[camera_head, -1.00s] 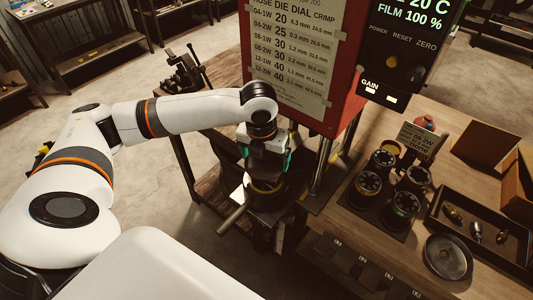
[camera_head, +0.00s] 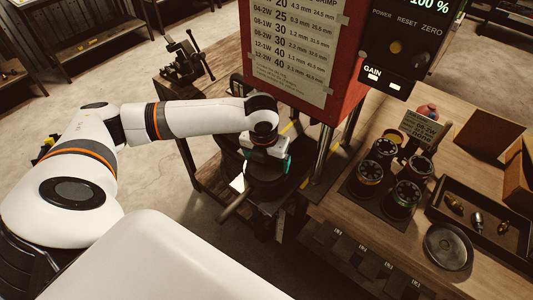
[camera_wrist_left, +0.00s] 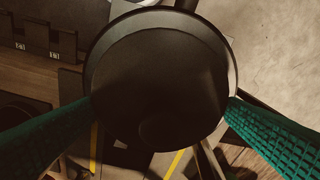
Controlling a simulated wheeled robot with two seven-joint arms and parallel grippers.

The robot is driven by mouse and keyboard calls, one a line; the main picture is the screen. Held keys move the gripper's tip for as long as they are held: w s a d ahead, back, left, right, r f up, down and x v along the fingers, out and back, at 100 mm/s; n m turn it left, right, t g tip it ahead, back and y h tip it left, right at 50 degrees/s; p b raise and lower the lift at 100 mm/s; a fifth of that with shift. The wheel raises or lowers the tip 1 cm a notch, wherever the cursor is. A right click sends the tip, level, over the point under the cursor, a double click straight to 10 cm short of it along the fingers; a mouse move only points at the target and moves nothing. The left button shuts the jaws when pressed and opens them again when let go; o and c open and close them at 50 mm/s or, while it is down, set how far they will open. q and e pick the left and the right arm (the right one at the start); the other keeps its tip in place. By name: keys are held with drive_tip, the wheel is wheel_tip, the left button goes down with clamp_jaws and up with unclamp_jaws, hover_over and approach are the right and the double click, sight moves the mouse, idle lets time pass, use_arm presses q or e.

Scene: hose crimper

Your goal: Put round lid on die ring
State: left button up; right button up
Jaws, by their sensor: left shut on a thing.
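The round lid (camera_wrist_left: 160,75) is a dark, shallow disc with a thin paler rim. It fills the middle of the left wrist view, between the teal fingers of my left gripper (camera_wrist_left: 160,108). In the head view my left gripper (camera_head: 268,160) points down over the crimper's lower part, shut on the lid (camera_head: 262,182), which shows only partly as a dark round shape. The die ring cannot be made out; the lid, gripper and arm cover the area below. I cannot tell whether the lid touches anything beneath. My right gripper is not in view.
The red crimper panel (camera_head: 300,55) stands just behind the gripper, with a metal post (camera_head: 322,150) to its right. On the right bench are several dies (camera_head: 401,196), a round dish (camera_head: 447,250) and a tray of fittings (camera_head: 440,212). A bar (camera_head: 234,206) sticks out front-left.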

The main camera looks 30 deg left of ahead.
use_arm(q)
drive_tip(key=shift+f, duration=0.2)
drive_tip(key=o, duration=0.6)
drive_tip(key=shift+s+d+r+b, duration=0.1)
drive_tip(key=shift+s+r+b, duration=0.25)
drive_tip(key=shift+r, duration=1.65)
drive_tip(key=shift+s+d+r+b, duration=0.1)
drive_tip(key=shift+s+r+b, duration=0.2)
drive_tip(key=shift+r, duration=1.65)
drive_tip(key=shift+s+r+b, duration=0.25)
drive_tip(key=shift+r+b, duration=0.1)
drive_tip(key=shift+r, duration=1.65)
drive_tip(key=shift+f, duration=0.1)
